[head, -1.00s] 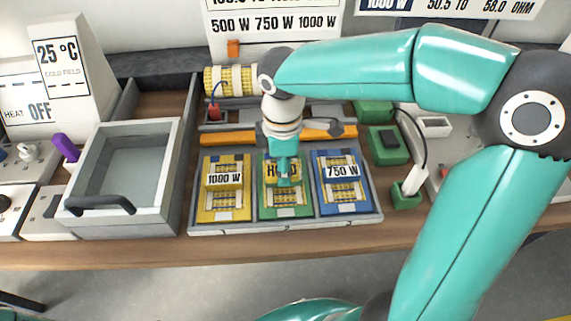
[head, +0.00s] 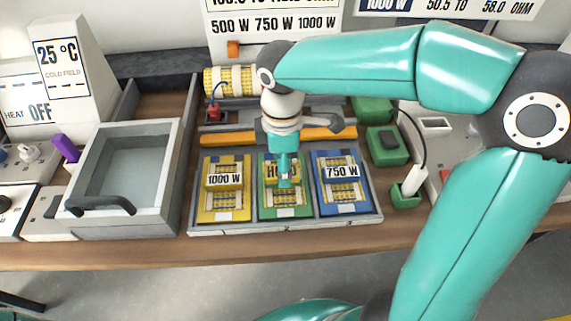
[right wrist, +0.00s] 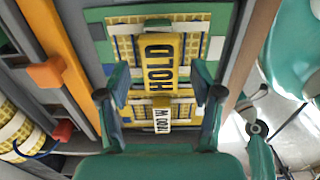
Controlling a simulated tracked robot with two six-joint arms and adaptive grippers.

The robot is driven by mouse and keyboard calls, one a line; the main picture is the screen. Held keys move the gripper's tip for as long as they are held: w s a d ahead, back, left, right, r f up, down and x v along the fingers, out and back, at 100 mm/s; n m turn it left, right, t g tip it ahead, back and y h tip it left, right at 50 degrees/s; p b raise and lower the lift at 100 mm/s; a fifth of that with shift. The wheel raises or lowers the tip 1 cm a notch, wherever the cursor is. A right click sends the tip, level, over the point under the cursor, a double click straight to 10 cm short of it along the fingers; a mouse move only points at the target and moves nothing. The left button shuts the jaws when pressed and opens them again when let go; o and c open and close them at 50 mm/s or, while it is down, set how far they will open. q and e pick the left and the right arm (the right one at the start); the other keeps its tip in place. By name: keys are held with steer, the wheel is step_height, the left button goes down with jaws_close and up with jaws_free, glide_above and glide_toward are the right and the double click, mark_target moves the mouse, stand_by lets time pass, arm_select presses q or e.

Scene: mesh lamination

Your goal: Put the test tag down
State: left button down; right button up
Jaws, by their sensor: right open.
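The yellow tag marked HOLD (right wrist: 160,62) lies over the green-bordered tray section (right wrist: 218,18), the middle of three. In the head view the HOLD tag (head: 270,172) is partly hidden by my right gripper (head: 285,178). In the right wrist view my right gripper (right wrist: 160,95) is open, with one finger on each side of the tag's near end. Gaps show between the fingers and the tag. My left gripper is not in view.
The yellow section with its 1000 W label (head: 224,178) is left of the green one. The blue section with its 750 W label (head: 342,171) is right. An orange bar (head: 225,138) runs behind. A grey box (head: 72,200) stands left. Green blocks (head: 388,146) stand right.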

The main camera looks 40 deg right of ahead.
step_height(320, 180, up, 11)
steer(key=p, duration=0.1)
stand_by(0.7)
